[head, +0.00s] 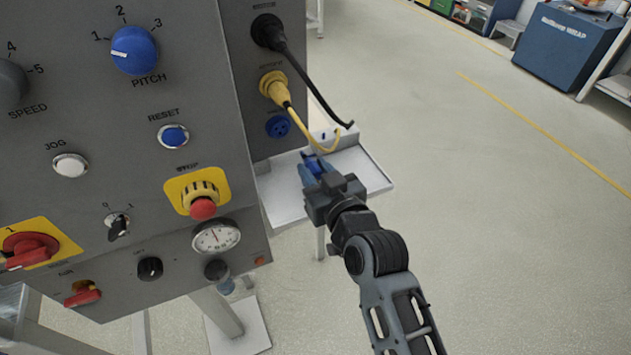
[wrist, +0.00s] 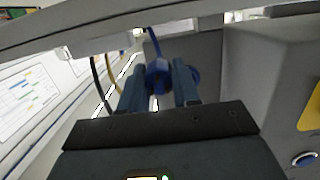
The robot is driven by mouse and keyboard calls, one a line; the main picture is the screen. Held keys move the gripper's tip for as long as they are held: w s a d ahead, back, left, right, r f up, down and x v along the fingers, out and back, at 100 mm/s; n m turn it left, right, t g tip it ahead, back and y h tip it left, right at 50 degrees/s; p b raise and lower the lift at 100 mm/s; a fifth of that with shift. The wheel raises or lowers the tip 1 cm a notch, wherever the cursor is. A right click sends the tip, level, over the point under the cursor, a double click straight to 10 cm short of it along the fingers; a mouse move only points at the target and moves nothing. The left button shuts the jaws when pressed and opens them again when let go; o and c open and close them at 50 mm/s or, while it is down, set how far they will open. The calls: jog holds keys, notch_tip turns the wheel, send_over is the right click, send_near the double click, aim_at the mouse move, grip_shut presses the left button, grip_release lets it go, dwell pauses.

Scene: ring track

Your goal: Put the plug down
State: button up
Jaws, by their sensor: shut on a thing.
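A blue plug (wrist: 158,75) is held between the two fingers of my gripper (wrist: 158,88), with its blue cord running up in the wrist view. In the head view my gripper (head: 316,168) is shut on it, above a small grey shelf (head: 366,172) at the side of the machine. The plug is mostly hidden there by the gripper. I cannot tell whether the plug touches the shelf. A blue socket (head: 277,126) on the machine's side panel is empty, to the left of the gripper and apart from it.
A black plug (head: 268,32) and a yellow plug (head: 274,86) sit in sockets above the blue one, their cords hanging near my gripper. The control panel (head: 120,190) with knobs and a red stop button (head: 203,207) is at left. Floor at right is clear.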

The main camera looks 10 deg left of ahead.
jog(key=shift+a+f, duration=0.1)
jog(key=shift+f, duration=1.95)
jog(key=shift+b, duration=0.3)
jog(key=shift+f, duration=0.2)
jog(key=o, duration=1.1)
jog(key=shift+r, duration=0.1)
jog(key=shift+c, duration=0.2)
jog(key=shift+r, duration=0.1)
jog(key=shift+r, duration=0.1)
jog(key=b+v, duration=0.2)
jog(key=v, duration=1)
